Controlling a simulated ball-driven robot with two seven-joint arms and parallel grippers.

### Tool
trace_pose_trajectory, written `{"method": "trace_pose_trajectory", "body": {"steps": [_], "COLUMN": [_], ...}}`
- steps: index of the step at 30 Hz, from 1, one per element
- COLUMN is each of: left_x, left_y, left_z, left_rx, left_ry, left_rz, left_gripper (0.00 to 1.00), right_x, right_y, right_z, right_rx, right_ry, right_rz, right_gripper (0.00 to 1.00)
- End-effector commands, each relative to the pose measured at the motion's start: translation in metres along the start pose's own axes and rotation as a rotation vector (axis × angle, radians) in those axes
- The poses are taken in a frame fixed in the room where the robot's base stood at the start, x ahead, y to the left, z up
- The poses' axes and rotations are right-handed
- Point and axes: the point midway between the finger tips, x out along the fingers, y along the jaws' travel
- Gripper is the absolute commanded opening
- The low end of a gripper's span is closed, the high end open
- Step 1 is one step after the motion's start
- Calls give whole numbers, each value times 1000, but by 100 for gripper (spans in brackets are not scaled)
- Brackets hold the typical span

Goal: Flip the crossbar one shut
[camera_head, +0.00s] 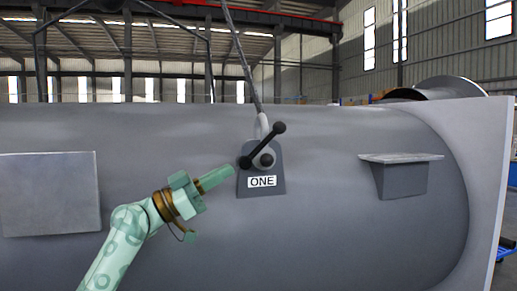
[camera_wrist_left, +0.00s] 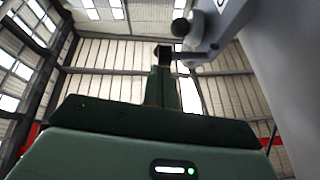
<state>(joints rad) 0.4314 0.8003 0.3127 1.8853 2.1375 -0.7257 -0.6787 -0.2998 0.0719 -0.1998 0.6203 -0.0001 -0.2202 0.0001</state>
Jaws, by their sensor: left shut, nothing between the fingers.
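The crossbar (camera_head: 264,143) is a dark bar with a round knob at each end, on a grey bracket (camera_head: 274,186) labelled ONE on the side of the big shell. It is tilted, with one knob up to the right and the other down to the left. My left gripper (camera_head: 230,171) is shut and empty, its tip just left of and slightly below the lower knob; contact cannot be told. In the left wrist view the shut fingers (camera_wrist_left: 163,56) point up, with a dark knob (camera_wrist_left: 180,27) near their tip. My right gripper is not in view.
The grey shell (camera_head: 340,240) fills the middle. A dark cable (camera_head: 244,62) comes down to a pale fitting (camera_head: 262,125) behind the crossbar. A box-like ledge (camera_head: 402,178) sticks out at right and a flat plate (camera_head: 50,195) at left. The shell surface between them is otherwise clear.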

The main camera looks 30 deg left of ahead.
Motion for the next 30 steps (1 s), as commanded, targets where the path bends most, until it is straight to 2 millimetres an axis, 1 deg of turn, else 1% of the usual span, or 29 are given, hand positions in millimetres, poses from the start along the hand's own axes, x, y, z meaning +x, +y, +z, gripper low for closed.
{"method": "trace_pose_trajectory", "body": {"steps": [1,3,6,8,15,19,24,30], "left_x": [0,2,10,19,65,84,97,99], "left_y": [-4,-7,-8,-8,-9,-8,-8,-8], "left_z": [-15,-27,-33,-34,-39,-38,-36,-34], "left_rx": [-5,-13,-18,-19,-20,-18,-18,-18], "left_ry": [33,61,69,70,69,67,66,65], "left_rz": [0,-1,-1,-1,-1,-2,-2,-2], "left_gripper": [0,0,0,0,0,0,0,0], "right_x": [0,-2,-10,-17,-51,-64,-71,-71], "right_y": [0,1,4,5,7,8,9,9], "right_z": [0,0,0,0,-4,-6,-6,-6], "right_rx": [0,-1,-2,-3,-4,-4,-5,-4], "right_ry": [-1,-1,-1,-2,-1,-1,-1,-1], "right_rz": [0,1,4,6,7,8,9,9], "right_gripper": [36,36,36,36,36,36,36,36]}}
